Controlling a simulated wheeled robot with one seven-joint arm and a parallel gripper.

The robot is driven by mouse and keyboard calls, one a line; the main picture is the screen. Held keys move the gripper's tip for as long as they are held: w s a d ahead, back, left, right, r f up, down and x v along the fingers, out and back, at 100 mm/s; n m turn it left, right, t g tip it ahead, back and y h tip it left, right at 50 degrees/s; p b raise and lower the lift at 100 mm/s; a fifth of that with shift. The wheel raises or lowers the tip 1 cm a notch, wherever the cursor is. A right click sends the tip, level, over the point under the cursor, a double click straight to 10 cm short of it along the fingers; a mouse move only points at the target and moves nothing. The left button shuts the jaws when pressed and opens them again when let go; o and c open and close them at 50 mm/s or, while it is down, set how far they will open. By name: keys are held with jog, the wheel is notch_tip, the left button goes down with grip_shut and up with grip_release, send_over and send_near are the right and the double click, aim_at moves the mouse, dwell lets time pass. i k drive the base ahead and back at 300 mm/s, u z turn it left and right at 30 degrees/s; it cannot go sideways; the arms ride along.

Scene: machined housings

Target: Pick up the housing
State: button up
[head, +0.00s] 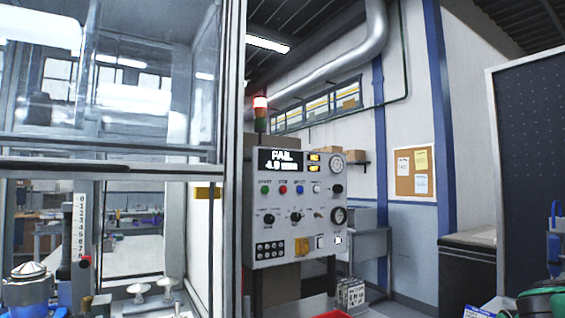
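No part that I can clearly make out as the housing shows in the head view. A blue body with a silver domed metal top (28,284) stands at the lower left, inside the glazed enclosure, cut off by the bottom edge. I cannot tell whether it is a housing. My gripper is not in view.
A glazed enclosure with a metal frame (233,150) fills the left. A control panel (296,208) reading "FAIL" stands at the centre, with a red lamp (260,102) lit above it. A red tray edge (335,314) shows below. Green and blue items (543,300) lie lower right.

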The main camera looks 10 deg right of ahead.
aim_at(27, 294)
jog(key=u, duration=3.4)
jog(key=i, duration=1.3)
